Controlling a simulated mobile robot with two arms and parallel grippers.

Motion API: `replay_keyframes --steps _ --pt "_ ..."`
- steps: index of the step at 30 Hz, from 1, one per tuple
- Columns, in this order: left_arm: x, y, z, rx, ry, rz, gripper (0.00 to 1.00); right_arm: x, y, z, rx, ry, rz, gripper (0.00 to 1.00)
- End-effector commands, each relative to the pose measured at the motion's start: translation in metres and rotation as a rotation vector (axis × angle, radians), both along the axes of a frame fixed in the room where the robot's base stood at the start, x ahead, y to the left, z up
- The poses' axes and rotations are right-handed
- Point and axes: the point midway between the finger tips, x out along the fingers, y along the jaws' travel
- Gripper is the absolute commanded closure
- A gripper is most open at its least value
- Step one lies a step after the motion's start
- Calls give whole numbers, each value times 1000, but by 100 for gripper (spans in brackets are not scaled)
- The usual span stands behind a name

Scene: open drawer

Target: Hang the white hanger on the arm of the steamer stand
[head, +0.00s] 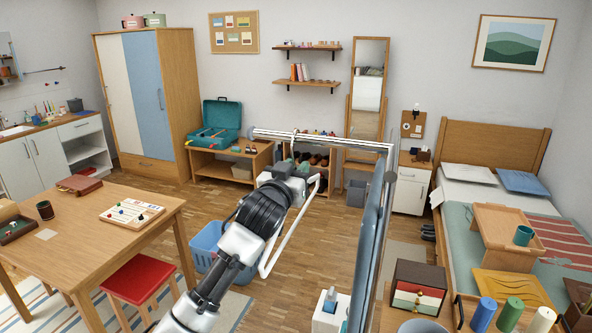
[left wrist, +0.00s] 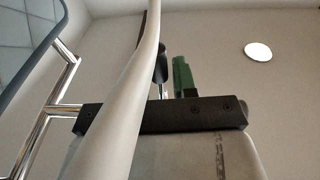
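The white hanger (head: 289,232) hangs from my left gripper (head: 302,168), its body slanting down beside my wrist. Its thin hook rises towards the stand's top arm (head: 325,141); I cannot tell whether it touches or only overlaps it. In the left wrist view the hanger's pale bar (left wrist: 138,85) crosses close to the camera. My left gripper (left wrist: 172,75) looks shut on the hanger, but the grip point is partly hidden. The steamer stand (head: 369,235) has a tall grey-blue upright right of the gripper; metal tubing of it shows in the left wrist view (left wrist: 62,75). My right gripper is out of view.
A blue basket (head: 208,243) stands on the floor beneath my left arm. A wooden table (head: 95,235) and red stool (head: 133,277) are at left. A small drawer box (head: 418,289) and coloured cylinders (head: 509,313) are at lower right. A bed (head: 492,150) stands at right.

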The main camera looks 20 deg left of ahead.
Motion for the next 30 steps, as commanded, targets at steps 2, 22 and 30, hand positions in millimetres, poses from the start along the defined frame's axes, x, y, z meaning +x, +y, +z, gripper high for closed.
replay_keyframes --steps 2,22,30 --pt "0 0 0 0 -1 0 61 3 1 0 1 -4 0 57" --pt "-42 3 -10 0 -2 -1 52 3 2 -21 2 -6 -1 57" --pt "-89 8 -15 1 -2 -1 52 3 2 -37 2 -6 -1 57"
